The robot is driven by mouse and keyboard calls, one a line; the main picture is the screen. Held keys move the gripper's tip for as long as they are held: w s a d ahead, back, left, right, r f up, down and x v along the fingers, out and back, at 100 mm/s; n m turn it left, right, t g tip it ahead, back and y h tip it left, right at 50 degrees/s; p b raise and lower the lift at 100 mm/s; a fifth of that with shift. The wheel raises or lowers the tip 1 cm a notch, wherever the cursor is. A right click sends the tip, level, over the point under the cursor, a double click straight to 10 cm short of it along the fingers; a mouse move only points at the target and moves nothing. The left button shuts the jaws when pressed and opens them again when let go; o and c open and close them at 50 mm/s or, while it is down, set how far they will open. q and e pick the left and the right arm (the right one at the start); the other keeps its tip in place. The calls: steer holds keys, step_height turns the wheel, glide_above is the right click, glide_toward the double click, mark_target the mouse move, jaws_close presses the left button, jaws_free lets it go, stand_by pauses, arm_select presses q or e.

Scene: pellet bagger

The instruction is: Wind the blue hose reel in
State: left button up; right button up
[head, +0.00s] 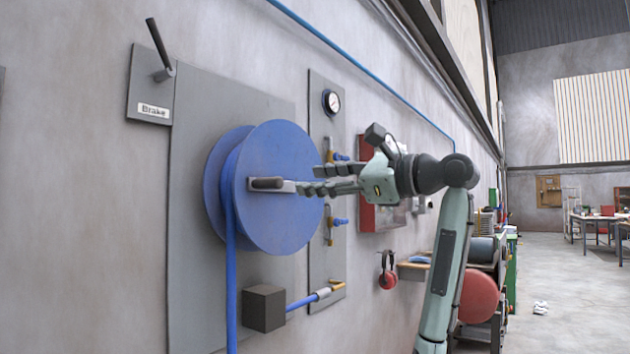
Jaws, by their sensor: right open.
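The blue hose reel (282,218) is mounted on a grey wall plate, left of centre in the head view. Its crank (268,184), a dark grip on a light arm, sits at the hub and points left. Blue hose (231,290) hangs straight down from the reel's left side. My right gripper (307,180) is open, its fingers reaching left in front of the reel's right part, close to the crank arm's right end. I cannot tell whether they touch. A brake lever (160,52) stands on a plate labelled "Brake" at upper left. My left gripper is not in view.
A dark box (264,307) sticks out below the reel, beside a blue hose fitting (322,294). A gauge (331,102) and valves are on a panel right of the reel. A red cabinet (368,216) and red ear defenders (387,272) are behind my right arm.

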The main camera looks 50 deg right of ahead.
mark_target(270, 184)
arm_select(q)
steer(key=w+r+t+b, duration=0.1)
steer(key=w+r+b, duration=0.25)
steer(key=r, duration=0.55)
arm_select(e)
steer(key=w+n, duration=0.1)
steer(key=n, duration=0.9)
steer(key=w+n, duration=0.2)
steer(key=n, duration=0.9)
steer(key=w+n, duration=0.1)
steer(key=n, duration=0.9)
steer(key=shift+w+a+f, duration=0.15)
steer(key=shift+w+f, duration=0.05)
steer(key=shift+w+n+p, duration=0.25)
steer(key=shift+n+p, duration=0.05)
steer(key=shift+p, duration=0.1)
steer(key=w+p, duration=0.1)
steer(key=w, duration=0.3)
steer(key=w+p, duration=0.1)
steer(key=w, duration=0.2)
steer(key=shift+a+p, duration=0.3)
steer(key=shift+p, duration=0.05)
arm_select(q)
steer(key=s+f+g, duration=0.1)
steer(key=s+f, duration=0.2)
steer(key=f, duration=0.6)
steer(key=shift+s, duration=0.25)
arm_select(e)
steer(key=shift+w, duration=0.1)
steer(key=shift+c, duration=0.5)
